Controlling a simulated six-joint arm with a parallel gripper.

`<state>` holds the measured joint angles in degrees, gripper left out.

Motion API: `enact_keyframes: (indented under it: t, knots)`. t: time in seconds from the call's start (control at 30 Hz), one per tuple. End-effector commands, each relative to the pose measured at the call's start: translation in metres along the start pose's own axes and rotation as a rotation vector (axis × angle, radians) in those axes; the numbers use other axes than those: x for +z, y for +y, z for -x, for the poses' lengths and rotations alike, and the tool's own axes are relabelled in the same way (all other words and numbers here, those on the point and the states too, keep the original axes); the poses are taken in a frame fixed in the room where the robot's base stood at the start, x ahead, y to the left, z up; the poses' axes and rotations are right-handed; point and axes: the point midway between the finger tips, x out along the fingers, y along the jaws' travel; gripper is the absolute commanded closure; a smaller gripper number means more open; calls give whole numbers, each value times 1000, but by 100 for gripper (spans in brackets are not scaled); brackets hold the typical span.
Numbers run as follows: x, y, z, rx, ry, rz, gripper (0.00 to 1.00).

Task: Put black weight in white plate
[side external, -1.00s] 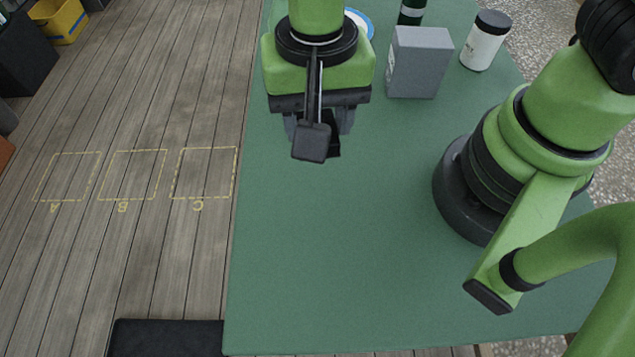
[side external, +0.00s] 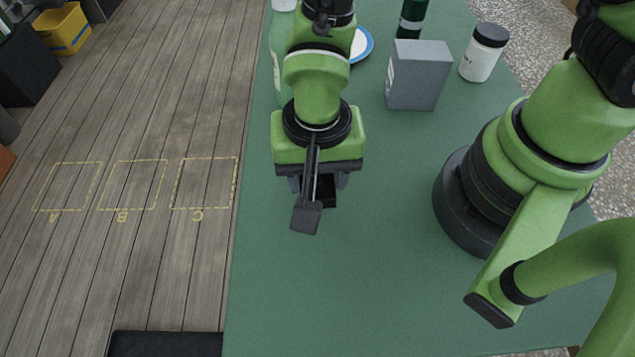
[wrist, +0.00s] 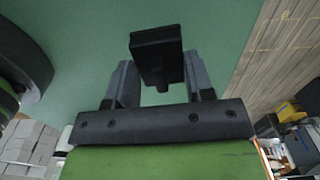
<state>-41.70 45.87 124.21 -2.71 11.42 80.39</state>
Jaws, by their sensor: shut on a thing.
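The black weight (wrist: 157,52) is a dark block held between the two fingers of my gripper (wrist: 160,78) in the wrist view. In the side view my gripper (side external: 318,188) points down over the green table, and only a dark part of the weight (side external: 328,191) shows between the fingers, behind the black bracket on my wrist. I cannot tell exactly how high the weight is above the table. The white plate (side external: 358,52) with a blue rim lies farther back on the table, partly hidden behind my arm.
A grey box (side external: 418,78) stands right of the plate, with a white dark-lidded jar (side external: 483,53) and a dark green bottle (side external: 411,18) near it. A pale green bottle (side external: 277,65) stands left of my arm. The front of the green table (side external: 370,300) is clear.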

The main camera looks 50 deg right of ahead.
Motion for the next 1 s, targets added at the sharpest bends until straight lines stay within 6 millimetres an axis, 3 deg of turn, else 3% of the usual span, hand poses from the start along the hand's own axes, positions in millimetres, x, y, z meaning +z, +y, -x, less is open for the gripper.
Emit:
enact_keyframes:
  t: [0.23, 0.67, 0.7, 0.8, 1.0]
  knots:
    - [0, 1, -31, 2, 0, -1, 89]
    - [0, 0, -36, 2, 0, 0, 89]
    - [0, 0, -37, 1, 0, 0, 47]
    - [0, 0, -36, 1, 0, 0, 26]
    - [0, 0, -36, 1, 0, 0, 26]
